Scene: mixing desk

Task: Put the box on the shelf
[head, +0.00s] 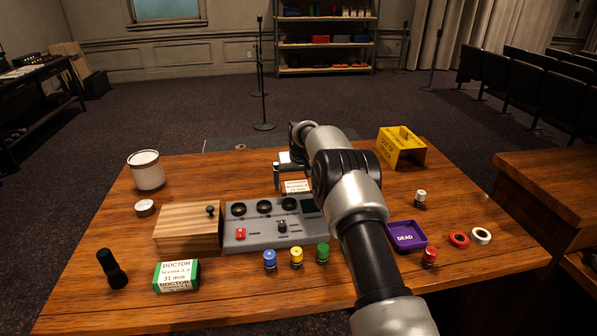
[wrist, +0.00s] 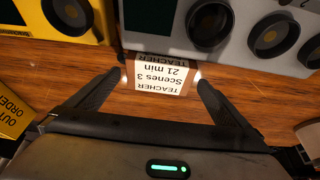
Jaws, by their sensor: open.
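A small box with a white label reading TEACHER, Scenes 3, 21 min (head: 297,186) lies on the desk just behind the grey control panel. In the wrist view this box (wrist: 162,78) sits between my fingertips, with a gap on both sides. My gripper (wrist: 160,74) is open and empty; in the head view my arm partly hides it. A second box, green with a white DOCTOR label (head: 176,276), lies at the front left of the desk. A tall metal shelf unit (head: 325,44) stands against the far wall, with several coloured items on its boards.
The grey control panel (head: 268,234) and a wooden box with a knob (head: 176,230) stand close by. A yellow OUT OF ORDER sign (head: 402,147), purple DEAD tray (head: 407,236), white jar (head: 147,172) and several coloured bottles share the desk. A stand (head: 263,100) rises behind it.

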